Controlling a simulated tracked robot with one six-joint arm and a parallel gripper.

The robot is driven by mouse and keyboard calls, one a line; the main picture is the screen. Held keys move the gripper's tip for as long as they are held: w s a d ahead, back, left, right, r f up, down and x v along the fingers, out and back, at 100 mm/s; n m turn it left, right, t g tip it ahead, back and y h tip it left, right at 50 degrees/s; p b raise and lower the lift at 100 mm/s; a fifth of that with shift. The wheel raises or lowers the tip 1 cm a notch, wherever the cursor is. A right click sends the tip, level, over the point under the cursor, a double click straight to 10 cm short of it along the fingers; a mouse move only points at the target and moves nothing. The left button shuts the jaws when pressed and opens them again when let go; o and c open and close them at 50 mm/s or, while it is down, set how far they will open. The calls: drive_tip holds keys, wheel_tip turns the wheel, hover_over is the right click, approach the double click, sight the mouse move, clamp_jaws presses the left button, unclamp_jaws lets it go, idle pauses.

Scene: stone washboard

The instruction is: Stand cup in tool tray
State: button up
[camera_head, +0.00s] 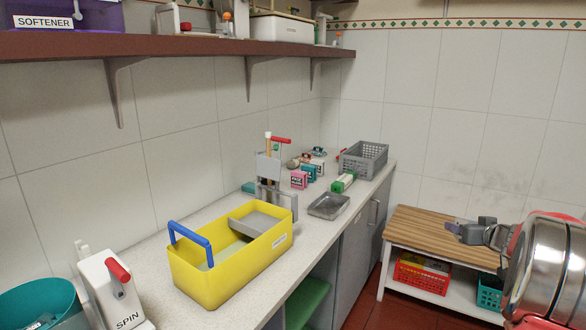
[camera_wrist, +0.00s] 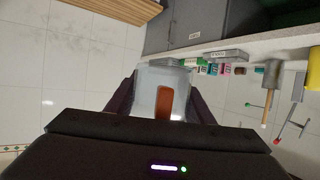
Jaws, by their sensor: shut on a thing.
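The tool tray (camera_head: 222,277) is a yellow box with a blue handle at its left end. It stands on the counter in the head view, with a grey insert in its right part. My gripper (camera_head: 457,228) is at the right of the head view, in front of the wooden bench and well to the right of the tray. In the wrist view the dark fingers are shut on a pale grey, translucent-looking cup (camera_wrist: 146,80). A brown-orange patch shows on or inside the cup. The cup is hard to make out in the head view.
A grey metal dish (camera_head: 329,206), a grey crate (camera_head: 364,160) and small boxes stand farther along the counter. A white SPIN device (camera_head: 110,288) and a teal bowl (camera_head: 40,305) stand left of the tray. A shelf (camera_head: 190,43) overhangs the counter. The bench (camera_head: 428,231) top looks clear.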

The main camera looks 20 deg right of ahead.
drive_tip(key=w+a+f, duration=0.3)
drive_tip(key=a, duration=0.3)
drive_tip(key=w+a+f, duration=0.3)
drive_tip(key=a, duration=0.3)
drive_tip(key=w+a+f+n+y, duration=0.1)
drive_tip(key=a+f, duration=0.2)
drive_tip(key=a, duration=1)
drive_tip(key=w+a+f+n+y, duration=0.1)
drive_tip(key=a+f, duration=0.1)
drive_tip(key=a, duration=1.2)
drive_tip(key=w+a+f+n+y, duration=0.1)
drive_tip(key=a+f+y, duration=0.1)
drive_tip(key=a, duration=1.1)
drive_tip(key=shift+w+a+f+n+t, duration=0.15)
drive_tip(key=shift+w+a+f+t, duration=0.05)
drive_tip(key=shift+f, duration=0.25)
drive_tip(key=shift+w+a+f+n+t, duration=0.15)
drive_tip(key=shift+w+f+t, duration=0.05)
drive_tip(key=shift+f, duration=0.2)
drive_tip(key=v, duration=0.7)
